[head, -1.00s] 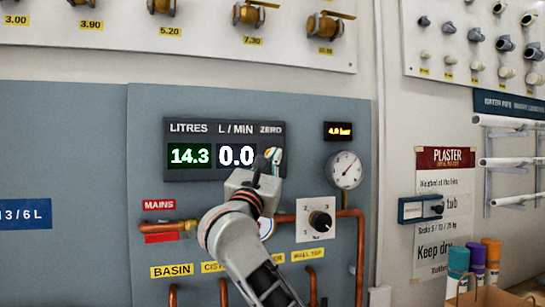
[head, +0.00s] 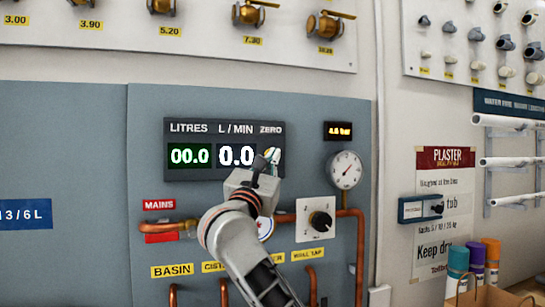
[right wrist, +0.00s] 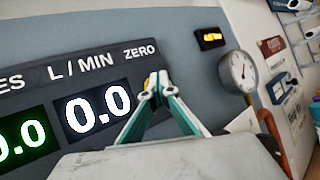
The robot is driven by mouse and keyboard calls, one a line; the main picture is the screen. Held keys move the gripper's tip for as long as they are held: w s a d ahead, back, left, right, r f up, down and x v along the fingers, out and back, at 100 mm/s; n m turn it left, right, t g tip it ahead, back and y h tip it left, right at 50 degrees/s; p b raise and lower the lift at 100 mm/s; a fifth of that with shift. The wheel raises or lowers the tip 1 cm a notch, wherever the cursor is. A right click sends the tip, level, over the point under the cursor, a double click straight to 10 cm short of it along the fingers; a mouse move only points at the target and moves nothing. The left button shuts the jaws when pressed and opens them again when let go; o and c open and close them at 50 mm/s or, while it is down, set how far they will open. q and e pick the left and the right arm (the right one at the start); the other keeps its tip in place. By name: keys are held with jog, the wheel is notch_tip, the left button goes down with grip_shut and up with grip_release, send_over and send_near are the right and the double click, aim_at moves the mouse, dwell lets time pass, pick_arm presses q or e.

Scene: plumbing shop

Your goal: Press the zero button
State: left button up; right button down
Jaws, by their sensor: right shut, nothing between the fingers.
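The dark display panel (head: 180,127) on the grey-blue board reads 00.0 under LITRES and 0.0 under L / MIN. The ZERO label (head: 270,129) is at its right end. My right gripper (head: 270,160) is shut and empty, with its fingertips just below that label, over the button's place. In the right wrist view the closed fingertips (right wrist: 157,87) cover most of the zero button (right wrist: 147,83); only a small yellow-orange bit shows beside them. Contact between the tips and the button cannot be told for certain. My left gripper is not in view.
A round pressure gauge (head: 345,169) and a small amber readout (head: 339,131) are right of the display. A white plate with a black knob (head: 319,221) and copper pipes (head: 353,213) lie below. Brass valves (head: 248,14) are above.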

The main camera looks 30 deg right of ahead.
jog(key=shift+s, duration=0.5)
jog(key=shift+s+a, duration=0.1)
jog(key=shift+s+a+p, duration=0.1)
jog(key=shift+s+a, duration=0.15)
jog(key=shift+s, duration=0.7)
jog(key=shift+s+a+p, duration=0.1)
jog(key=shift+s+a, duration=0.1)
jog(key=shift+s, duration=0.7)
jog(key=shift+s+a+p, duration=0.1)
jog(key=shift+s+a, duration=0.15)
jog(key=shift+s, duration=0.7)
jog(key=shift+f, duration=0.1)
